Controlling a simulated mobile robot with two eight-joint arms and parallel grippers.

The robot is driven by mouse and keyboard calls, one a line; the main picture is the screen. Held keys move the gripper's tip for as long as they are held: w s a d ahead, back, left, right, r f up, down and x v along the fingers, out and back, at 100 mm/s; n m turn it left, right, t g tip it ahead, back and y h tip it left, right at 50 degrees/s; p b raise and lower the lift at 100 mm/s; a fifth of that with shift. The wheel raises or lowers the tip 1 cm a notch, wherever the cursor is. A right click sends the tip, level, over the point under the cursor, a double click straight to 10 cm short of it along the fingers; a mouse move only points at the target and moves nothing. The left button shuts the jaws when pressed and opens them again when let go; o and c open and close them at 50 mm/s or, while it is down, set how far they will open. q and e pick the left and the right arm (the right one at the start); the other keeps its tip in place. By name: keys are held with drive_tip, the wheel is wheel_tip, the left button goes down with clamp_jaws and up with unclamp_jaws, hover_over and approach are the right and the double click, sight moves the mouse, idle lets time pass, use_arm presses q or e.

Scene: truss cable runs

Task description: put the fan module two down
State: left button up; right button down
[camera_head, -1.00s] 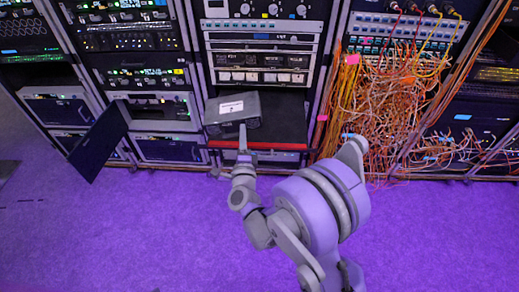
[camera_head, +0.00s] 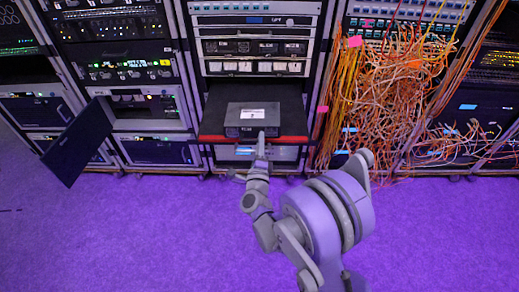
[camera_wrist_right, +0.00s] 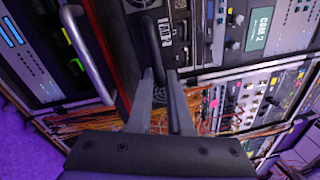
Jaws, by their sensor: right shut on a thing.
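The fan module, a dark grey box with a white label (camera_head: 252,118), is at the middle of a black pull-out shelf with a red front edge (camera_head: 212,139). It looks level and lined up with the shelf. I cannot tell whether it rests on the shelf or is just above it. My right gripper (camera_head: 261,147) is at its front, shut on its handle. In the right wrist view the fingers (camera_wrist_right: 162,75) close around the dark handle, and part of the box's front shows beyond. My left gripper is not in view.
Racks with lit units stand on both sides. A dark panel (camera_head: 78,142) hangs open at the left. A thick tangle of orange and white cables (camera_head: 390,100) spills down just right of the shelf. The purple floor (camera_head: 130,230) in front is clear.

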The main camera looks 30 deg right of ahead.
wheel_tip(320, 180, down, 3)
drive_tip(key=shift+f+b, duration=0.2)
drive_tip(key=shift+b, duration=0.3)
drive_tip(key=shift+f, duration=0.1)
drive_tip(key=c, duration=0.8)
unclamp_jaws()
drive_tip(key=shift+c, duration=0.2)
